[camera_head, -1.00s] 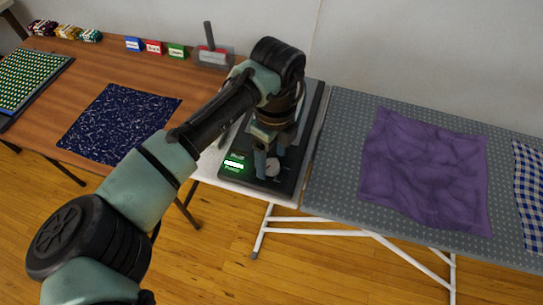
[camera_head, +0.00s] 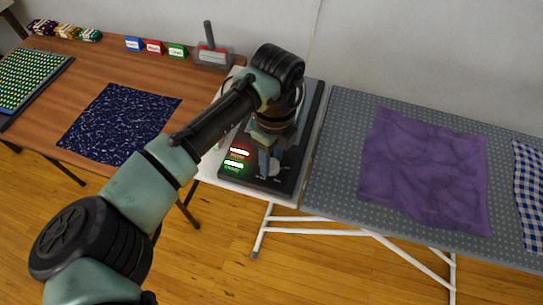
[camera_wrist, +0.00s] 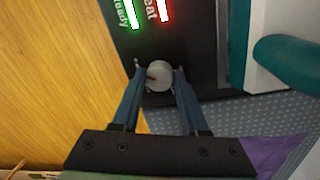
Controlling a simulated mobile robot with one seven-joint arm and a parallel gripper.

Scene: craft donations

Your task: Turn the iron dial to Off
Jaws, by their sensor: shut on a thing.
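The iron dial (camera_wrist: 158,74) is a small round grey knob on a black panel (camera_head: 238,183). In the wrist view it sits between the two fingers of my gripper (camera_wrist: 160,78), which is shut on it. A small red mark shows on its face; the dial's position labels are too small to read. In the head view my gripper (camera_head: 271,163) points down at the dial and partly covers it. Beside the dial, a red "Heat" light (camera_wrist: 164,10) and a green "Ready" light (camera_wrist: 131,14) are both lit. My wrist hides most of the iron unit behind.
A grey dotted ironing board (camera_head: 335,150) with a purple cloth (camera_head: 425,168) and a blue checked cloth (camera_head: 530,180) lies to the right. A wooden table (camera_head: 190,85) with a navy cloth (camera_head: 118,122) and small colored signs (camera_head: 153,47) stands to the left.

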